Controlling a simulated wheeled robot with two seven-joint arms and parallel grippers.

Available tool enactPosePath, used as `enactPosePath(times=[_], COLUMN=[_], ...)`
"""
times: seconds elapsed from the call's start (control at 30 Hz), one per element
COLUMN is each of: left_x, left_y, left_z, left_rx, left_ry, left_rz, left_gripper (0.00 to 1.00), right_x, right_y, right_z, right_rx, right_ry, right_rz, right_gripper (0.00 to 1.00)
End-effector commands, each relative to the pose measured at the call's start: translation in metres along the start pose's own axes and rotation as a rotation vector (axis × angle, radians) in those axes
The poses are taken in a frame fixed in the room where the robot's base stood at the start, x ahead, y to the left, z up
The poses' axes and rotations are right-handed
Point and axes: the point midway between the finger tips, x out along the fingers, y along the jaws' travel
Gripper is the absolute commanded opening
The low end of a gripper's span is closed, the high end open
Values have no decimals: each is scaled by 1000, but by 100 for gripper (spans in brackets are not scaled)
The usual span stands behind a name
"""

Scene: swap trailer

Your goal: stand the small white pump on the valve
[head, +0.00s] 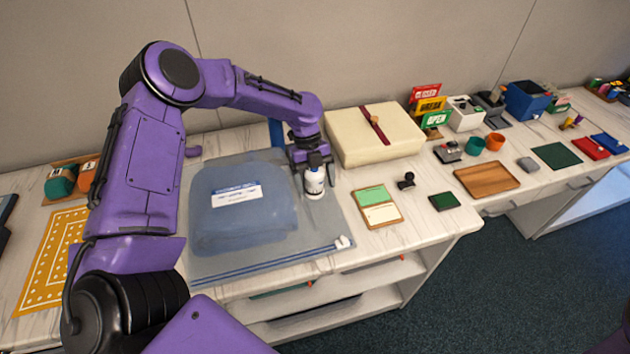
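The small white pump (315,183) is upright at the right part of a clear storage bag (318,225) with a folded blue item (243,215) inside. My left gripper (313,163) points down at the pump's dark top and appears shut on it. The pump's base is over or on the bag's right side; I cannot tell whether it touches. The valve is not visible and may be hidden beneath the pump. My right gripper is out of view.
A cream box (370,140) with a dark red strap stands behind and right of the bag. A green-and-cream notepad (377,206), a black stamp (406,181) and a dark green pad (445,201) lie to the right. A yellow mat (50,262) lies at left.

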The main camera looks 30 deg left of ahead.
Motion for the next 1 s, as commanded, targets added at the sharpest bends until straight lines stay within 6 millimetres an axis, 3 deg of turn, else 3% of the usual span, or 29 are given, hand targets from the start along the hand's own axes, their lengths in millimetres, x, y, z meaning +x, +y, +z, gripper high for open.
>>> enactPosePath(times=[0.23, 0.5, 0.63, 0.8, 1.0], left_x=[-16, -85, -109, -122, -123], left_y=[-1, -1, -1, 0, 0], left_z=[0, 0, 0, -1, -1], left_rx=[2, 0, -1, -1, -1], left_ry=[-3, -3, -1, 1, 1], left_rz=[-4, -4, -3, -1, 0], left_gripper=[86, 86, 86, 86, 86], right_x=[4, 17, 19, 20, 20], right_y=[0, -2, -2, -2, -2], right_z=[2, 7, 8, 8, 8], right_rx=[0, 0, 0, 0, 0], right_ry=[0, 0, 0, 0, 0], right_rz=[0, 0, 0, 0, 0], right_gripper=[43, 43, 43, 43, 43])
